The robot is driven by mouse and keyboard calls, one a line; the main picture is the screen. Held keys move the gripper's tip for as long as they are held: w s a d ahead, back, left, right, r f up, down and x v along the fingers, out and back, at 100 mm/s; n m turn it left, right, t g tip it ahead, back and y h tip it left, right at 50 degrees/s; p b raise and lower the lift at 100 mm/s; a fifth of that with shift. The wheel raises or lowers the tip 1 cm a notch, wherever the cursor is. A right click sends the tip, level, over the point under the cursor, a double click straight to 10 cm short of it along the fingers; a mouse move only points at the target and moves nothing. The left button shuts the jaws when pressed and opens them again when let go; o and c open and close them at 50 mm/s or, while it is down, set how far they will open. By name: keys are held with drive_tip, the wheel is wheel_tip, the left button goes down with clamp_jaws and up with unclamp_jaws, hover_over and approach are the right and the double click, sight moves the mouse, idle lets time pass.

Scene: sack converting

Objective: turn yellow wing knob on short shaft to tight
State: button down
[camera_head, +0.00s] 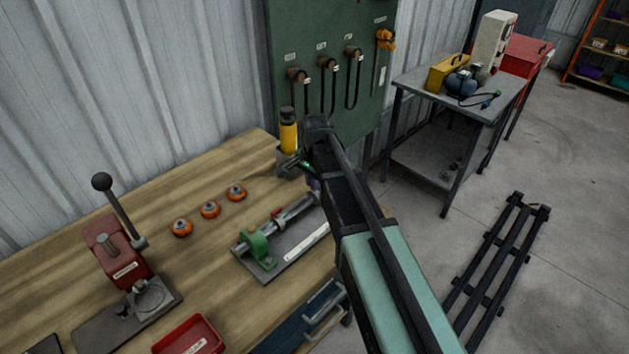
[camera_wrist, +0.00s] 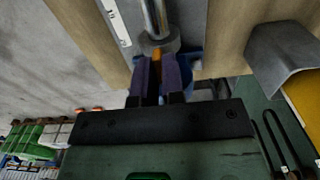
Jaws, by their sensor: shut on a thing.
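The yellow wing knob (camera_wrist: 157,56) shows as a narrow yellow-orange strip between my two purple fingers in the wrist view. My gripper (camera_wrist: 158,66) is shut on it, just below a grey collar (camera_wrist: 160,43) on the metal shaft (camera_wrist: 154,14). In the head view the shaft (camera_head: 294,210) runs from a green bracket (camera_head: 257,245) on a base plate toward my gripper. There my arm hides the knob and most of the gripper. A blue part (camera_wrist: 191,76) sits behind my fingers. The knob's wing angle cannot be told.
Three orange round parts (camera_head: 210,210), a red lever press (camera_head: 117,252) and a red tray (camera_head: 188,337) occupy the wooden bench. A green tool panel (camera_head: 325,35) rises behind.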

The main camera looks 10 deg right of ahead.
idle(0.4)
drive_tip(key=c, duration=1.2)
unclamp_jaws()
wheel_tip(320, 180, up, 11)
drive_tip(key=p, duration=1.1)
drive_tip(key=shift+f, duration=0.15)
